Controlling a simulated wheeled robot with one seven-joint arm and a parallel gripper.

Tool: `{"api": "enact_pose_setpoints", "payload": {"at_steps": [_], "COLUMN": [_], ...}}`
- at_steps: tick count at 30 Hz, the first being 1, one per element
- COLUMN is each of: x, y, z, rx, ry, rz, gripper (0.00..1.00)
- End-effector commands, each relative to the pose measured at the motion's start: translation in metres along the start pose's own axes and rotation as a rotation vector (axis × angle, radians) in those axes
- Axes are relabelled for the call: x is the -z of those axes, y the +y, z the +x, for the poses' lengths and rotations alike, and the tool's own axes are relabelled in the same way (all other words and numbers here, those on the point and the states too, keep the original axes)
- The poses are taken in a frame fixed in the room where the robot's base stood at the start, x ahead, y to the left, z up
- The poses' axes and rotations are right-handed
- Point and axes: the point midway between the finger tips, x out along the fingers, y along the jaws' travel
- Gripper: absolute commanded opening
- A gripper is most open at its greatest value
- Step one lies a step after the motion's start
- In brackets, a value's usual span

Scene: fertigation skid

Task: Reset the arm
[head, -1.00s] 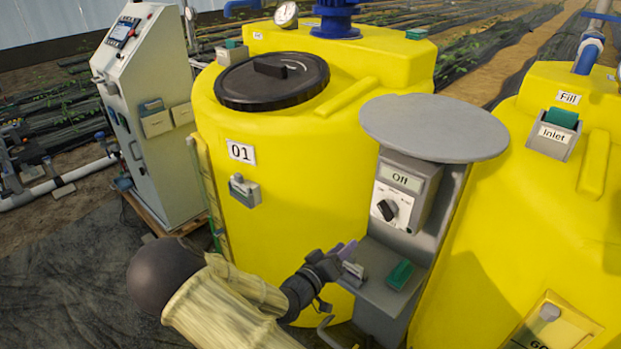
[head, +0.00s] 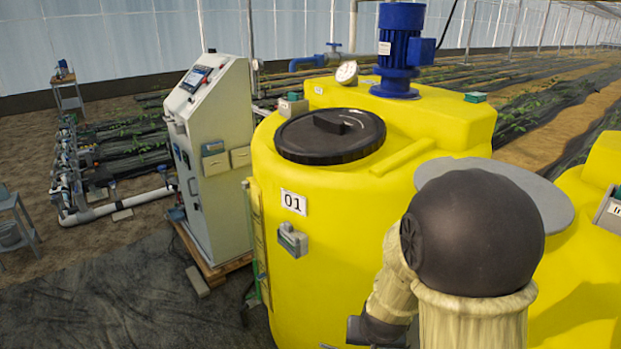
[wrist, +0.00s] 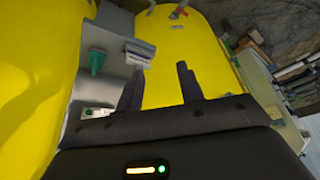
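My gripper (wrist: 159,74) is open in the wrist view, with its two dark fingers apart and nothing between them. Beyond it are a grey post's shelf (wrist: 118,74) with a green block (wrist: 97,60) and a grey block (wrist: 140,54). The left finger's tip is near the grey block in the picture; I cannot tell the distance. In the head view my arm (head: 474,233) is folded up, its dark round joint high in front of the grey round top (head: 555,205). The gripper fingers are not visible there.
The yellow tank 01 (head: 330,255) stands behind my arm, with a black lid (head: 330,136) and blue motor (head: 400,48). Another yellow tank (head: 575,290) is at right. A control cabinet (head: 212,160) stands left on a pallet. The dark floor mat (head: 130,285) is clear at left.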

Motion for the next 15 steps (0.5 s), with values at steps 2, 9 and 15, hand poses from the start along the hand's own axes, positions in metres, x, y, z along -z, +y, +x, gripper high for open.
{"api": "enact_pose_setpoints", "payload": {"at_steps": [2, 9, 15], "x": [-0.008, -0.041, -0.051], "y": [0.005, 0.027, 0.034], "z": [-0.025, -0.081, -0.092], "rx": [0.038, 0.042, 0.023], "ry": [-0.037, -0.146, -0.175], "rz": [-0.016, -0.103, -0.127], "gripper": [0.38, 0.38, 0.38]}}
